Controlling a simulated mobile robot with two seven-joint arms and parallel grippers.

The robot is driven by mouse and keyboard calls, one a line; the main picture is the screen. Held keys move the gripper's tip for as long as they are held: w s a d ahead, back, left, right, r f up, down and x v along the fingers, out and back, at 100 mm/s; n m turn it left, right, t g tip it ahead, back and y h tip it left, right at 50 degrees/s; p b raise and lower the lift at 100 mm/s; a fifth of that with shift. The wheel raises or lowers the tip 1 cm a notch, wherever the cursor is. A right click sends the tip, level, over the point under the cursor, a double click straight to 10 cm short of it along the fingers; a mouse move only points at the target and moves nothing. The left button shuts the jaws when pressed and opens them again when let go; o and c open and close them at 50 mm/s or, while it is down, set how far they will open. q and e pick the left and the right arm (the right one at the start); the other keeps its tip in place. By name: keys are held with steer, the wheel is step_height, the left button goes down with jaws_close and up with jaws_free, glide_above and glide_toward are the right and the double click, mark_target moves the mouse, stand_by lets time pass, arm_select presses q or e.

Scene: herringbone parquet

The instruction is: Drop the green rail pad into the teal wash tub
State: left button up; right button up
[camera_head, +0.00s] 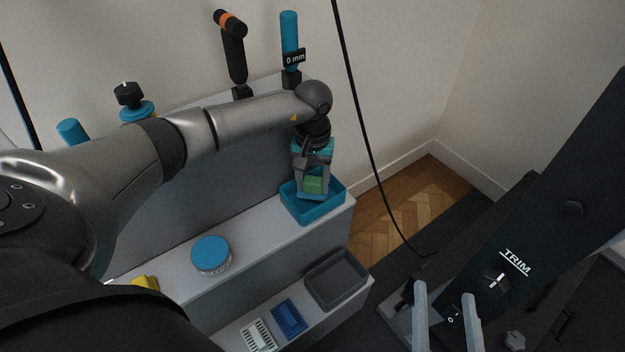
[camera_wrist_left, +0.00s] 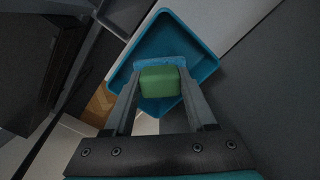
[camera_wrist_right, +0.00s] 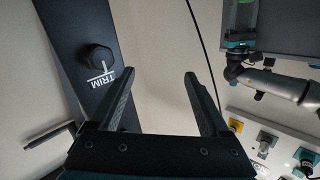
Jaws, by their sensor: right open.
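The green rail pad (camera_head: 313,184) is between the fingers of my left gripper (camera_head: 312,191). In the left wrist view the pad (camera_wrist_left: 160,82) fills the gap between the fingertips, and the gripper is shut on it. The teal wash tub (camera_head: 331,208) stands at the right end of the upper shelf. The pad is over the tub's opening; its exact height above the floor of the tub is hard to tell. The tub (camera_wrist_left: 203,37) lies behind the pad in the left wrist view. My right gripper (camera_head: 444,289) is open and empty, at the lower right.
A round blue-lidded tin (camera_head: 211,255) stands on the upper shelf. A grey tray (camera_head: 337,279), a blue slotted block (camera_head: 289,318) and a white slotted block (camera_head: 259,336) are on the lower ledge. A dark TRIM panel (camera_head: 545,225) rises at right, and a black cable hangs near the tub.

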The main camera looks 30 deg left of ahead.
arm_select(q)
steer(key=o, duration=0.5)
steer(key=shift+o, duration=0.2)
steer(key=shift+r, duration=0.1)
